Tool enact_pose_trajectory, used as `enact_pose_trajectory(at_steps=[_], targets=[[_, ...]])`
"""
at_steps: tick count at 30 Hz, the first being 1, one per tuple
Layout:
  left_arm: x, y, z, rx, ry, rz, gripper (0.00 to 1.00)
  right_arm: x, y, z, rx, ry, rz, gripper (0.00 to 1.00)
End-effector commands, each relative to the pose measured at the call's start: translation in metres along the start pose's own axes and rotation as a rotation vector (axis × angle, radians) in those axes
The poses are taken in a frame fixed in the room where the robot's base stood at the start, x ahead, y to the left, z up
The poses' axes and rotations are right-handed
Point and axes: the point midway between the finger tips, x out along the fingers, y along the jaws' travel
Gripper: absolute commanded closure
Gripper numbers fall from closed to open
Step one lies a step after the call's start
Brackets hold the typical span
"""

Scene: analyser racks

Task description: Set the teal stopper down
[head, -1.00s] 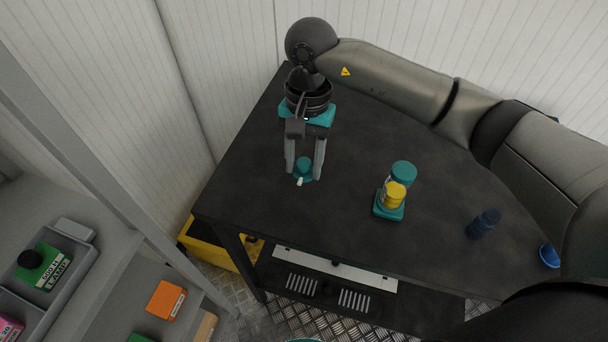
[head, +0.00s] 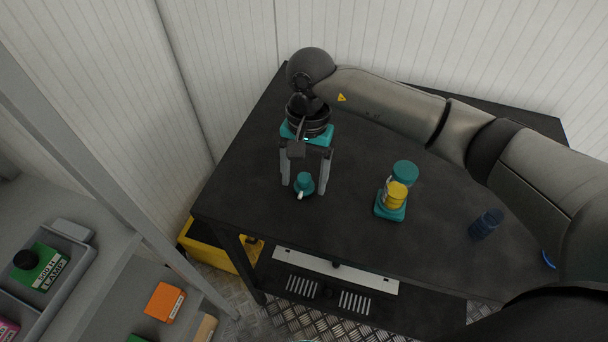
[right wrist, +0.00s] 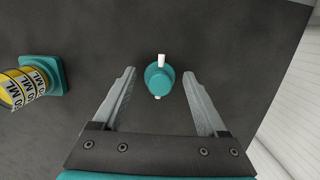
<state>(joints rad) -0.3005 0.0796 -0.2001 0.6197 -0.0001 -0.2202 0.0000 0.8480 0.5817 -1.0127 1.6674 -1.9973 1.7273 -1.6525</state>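The teal stopper (head: 304,183) stands on the dark table (head: 262,187) near its left end, with a small white tab at its base. It also shows in the right wrist view (right wrist: 158,80), between and just beyond the fingertips. My right gripper (head: 303,190) is open around the stopper, with a clear gap on each side; in the right wrist view its two fingers (right wrist: 159,75) are spread and touch nothing. My left gripper is not in view.
A teal-based stand with a yellow banded item and teal top (head: 396,194) is right of the gripper. A dark blue cup (head: 486,224) stands farther right. A grey shelf (head: 100,255) with boxes is at left. The table between gripper and stand is clear.

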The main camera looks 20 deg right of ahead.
Motion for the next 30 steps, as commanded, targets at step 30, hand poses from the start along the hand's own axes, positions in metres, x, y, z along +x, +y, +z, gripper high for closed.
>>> enact_pose_trajectory(at_steps=[30], targets=[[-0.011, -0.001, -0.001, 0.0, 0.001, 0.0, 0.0, -0.117, 0.0, 0.0, 0.0, 0.002, -0.001, 0.22]])
